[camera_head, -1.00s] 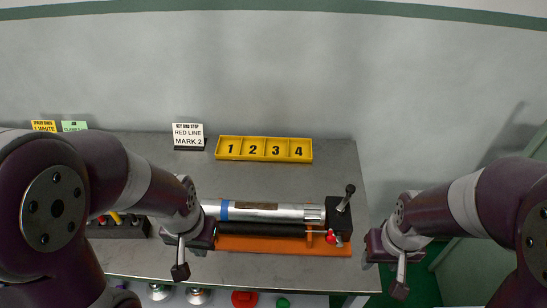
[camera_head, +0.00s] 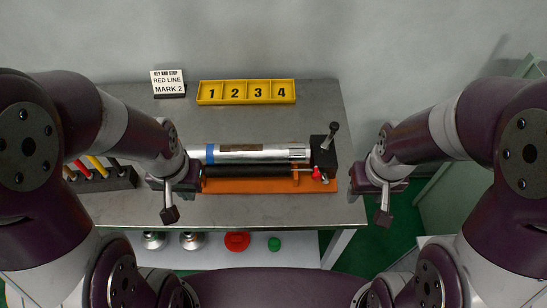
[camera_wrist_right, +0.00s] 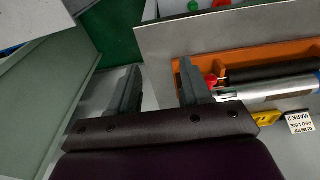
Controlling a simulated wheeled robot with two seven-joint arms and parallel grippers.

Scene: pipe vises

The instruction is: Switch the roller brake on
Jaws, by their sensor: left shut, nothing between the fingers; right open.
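The fixture on the bench has an orange base (camera_head: 262,186) carrying a silver pipe (camera_head: 270,152) with a blue band. A black roller (camera_head: 250,171) lies along its front. A small red knob (camera_head: 317,173) sits by the roller's right end; it also shows in the right wrist view (camera_wrist_right: 210,80). Whether this is the brake, and its setting, I cannot tell. My left gripper (camera_head: 169,214) is shut and empty at the fixture's left end. My right gripper (camera_head: 383,215) is open and empty, off the bench's right edge, apart from the knob; its fingers show in the wrist view (camera_wrist_right: 160,88).
A black block with an upright black-knobbed lever (camera_head: 333,128) stands at the pipe's right end. A yellow numbered tray (camera_head: 246,101) and a sign (camera_head: 168,82) stand behind. A dark rack (camera_head: 105,180) with coloured handles is at left. Red and green items (camera_head: 237,241) lie below the bench front.

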